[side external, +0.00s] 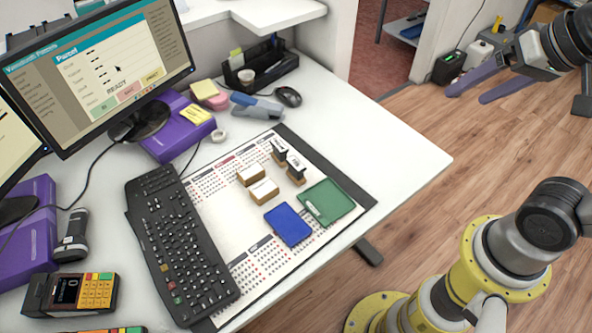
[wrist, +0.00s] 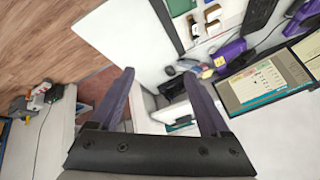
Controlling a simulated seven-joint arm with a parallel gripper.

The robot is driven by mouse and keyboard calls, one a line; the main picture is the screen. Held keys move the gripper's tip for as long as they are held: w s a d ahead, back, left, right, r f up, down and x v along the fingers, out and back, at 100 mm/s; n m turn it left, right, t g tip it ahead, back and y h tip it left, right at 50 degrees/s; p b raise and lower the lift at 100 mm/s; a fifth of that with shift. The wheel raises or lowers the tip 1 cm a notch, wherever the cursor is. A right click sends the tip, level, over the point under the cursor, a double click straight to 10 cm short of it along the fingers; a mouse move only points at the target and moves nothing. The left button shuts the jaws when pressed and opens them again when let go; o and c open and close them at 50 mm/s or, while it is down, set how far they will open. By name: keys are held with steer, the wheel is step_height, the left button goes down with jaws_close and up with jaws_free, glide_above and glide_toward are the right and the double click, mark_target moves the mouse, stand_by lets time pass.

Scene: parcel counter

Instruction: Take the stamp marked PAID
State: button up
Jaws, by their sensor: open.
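Several stamps stand on the calendar desk mat (side external: 215,165) in the side view. Two have dark upright handles on tan bases, the rear one (side external: 279,150) and the front one (side external: 296,166). Two more are low tan blocks with white tops, the rear one (side external: 251,175) and the front one (side external: 263,191). Their markings are too small to read, so I cannot tell which says PAID. My gripper (side external: 467,96) is open and empty at the upper right, over the floor side and well away from the stamps. In the wrist view its purple fingers (wrist: 157,75) are spread apart.
A green ink pad (side external: 328,203) and a blue pad (side external: 288,224) lie in front of the stamps. A black keyboard (side external: 180,245) is left of them. The desk's right side is bare.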

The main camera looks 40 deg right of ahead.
steer(key=w+a+r+m, duration=0.25)
steer(key=w+m, duration=0.35)
steer(key=w, duration=0.5)
steer(key=m+g, duration=0.6)
glide_above(297, 162)
step_height(297, 162, down, 27)
steer(key=shift+a, duration=0.1)
step_height(297, 162, down, 7)
steer(key=shift+r, duration=0.15)
steer(key=shift+a+f, duration=0.15)
steer(key=shift+f, duration=2.95)
steer(key=c, duration=1)
steer(key=shift+r, duration=0.1)
